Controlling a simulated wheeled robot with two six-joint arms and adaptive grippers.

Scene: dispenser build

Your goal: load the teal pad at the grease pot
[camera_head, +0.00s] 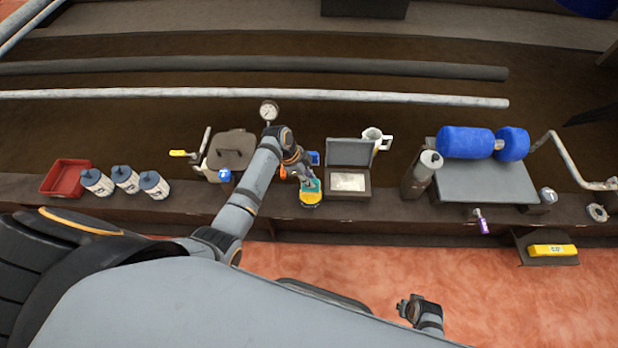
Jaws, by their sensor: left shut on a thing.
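My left gripper (304,175) reaches down from the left arm to the bench at the picture's middle. It is shut on the teal pad (312,185), which shows just below the fingertips. A round yellow pot (311,199), which looks like the grease pot, stands directly under the pad. The pad overlaps the pot's top in the picture; I cannot tell whether they touch. The pot's contents are hidden. My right gripper (418,308) hangs low at the bottom right, away from the bench, and its finger gap is unclear.
An open grey case (350,194) stands just right of the pot, with a white mug (374,138) behind. A grey lidded box (232,150) and a gauge (269,111) are left. A red tray (66,177), several canisters (126,179) and a blue roller (466,142) stand farther out.

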